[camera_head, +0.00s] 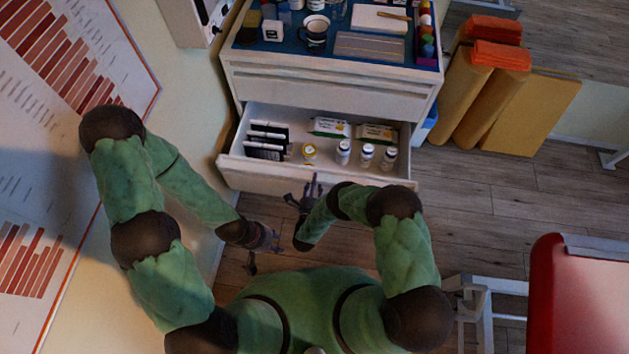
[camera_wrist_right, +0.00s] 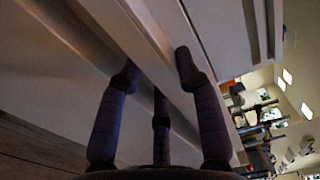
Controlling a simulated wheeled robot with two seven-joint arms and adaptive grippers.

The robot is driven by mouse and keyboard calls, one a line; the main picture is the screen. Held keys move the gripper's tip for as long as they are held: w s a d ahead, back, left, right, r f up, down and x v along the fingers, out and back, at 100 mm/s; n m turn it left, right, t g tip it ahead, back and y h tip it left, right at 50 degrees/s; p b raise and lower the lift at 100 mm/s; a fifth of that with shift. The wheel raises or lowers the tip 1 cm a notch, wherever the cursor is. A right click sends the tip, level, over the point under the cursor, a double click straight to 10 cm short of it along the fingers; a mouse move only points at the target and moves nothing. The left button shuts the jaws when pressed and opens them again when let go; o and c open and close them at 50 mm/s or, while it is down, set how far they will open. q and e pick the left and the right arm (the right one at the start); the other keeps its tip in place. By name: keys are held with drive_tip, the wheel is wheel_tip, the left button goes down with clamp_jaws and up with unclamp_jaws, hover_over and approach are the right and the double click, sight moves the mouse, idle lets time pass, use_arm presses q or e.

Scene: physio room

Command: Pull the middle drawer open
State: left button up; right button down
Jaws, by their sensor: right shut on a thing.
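The white drawer cabinet (camera_head: 325,83) stands at the top middle of the head view. Below its closed upper front, the middle drawer (camera_head: 290,178) is pulled out, with its inside showing. My right gripper (camera_head: 305,195) is at the front of this drawer, left of its middle. In the right wrist view, my right gripper (camera_wrist_right: 158,70) has its fingers shut on the pale drawer's protruding edge (camera_wrist_right: 150,45); the exact grip is partly hidden. My left gripper (camera_head: 264,250) is lower and to the left, apart from the drawer, with its fingers spread and empty.
The drawer holds several small bottles (camera_head: 367,153), packets (camera_head: 328,127) and dark boxes (camera_head: 268,142). A mug (camera_head: 314,35) stands on the cabinet top. Rolled mats (camera_head: 492,98) lean to the right. A red padded couch (camera_head: 575,300) is at lower right. Wooden floor (camera_head: 500,200) is clear between.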

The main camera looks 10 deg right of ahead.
drive_tip(key=shift+s+f, duration=0.25)
drive_tip(key=shift+f, duration=0.1)
drive_tip(key=c, duration=0.9)
unclamp_jaws()
drive_tip(key=shift+c, duration=0.2)
drive_tip(key=shift+w+r, duration=0.1)
drive_tip(key=shift+w, duration=0.05)
drive_tip(key=v, duration=1.2)
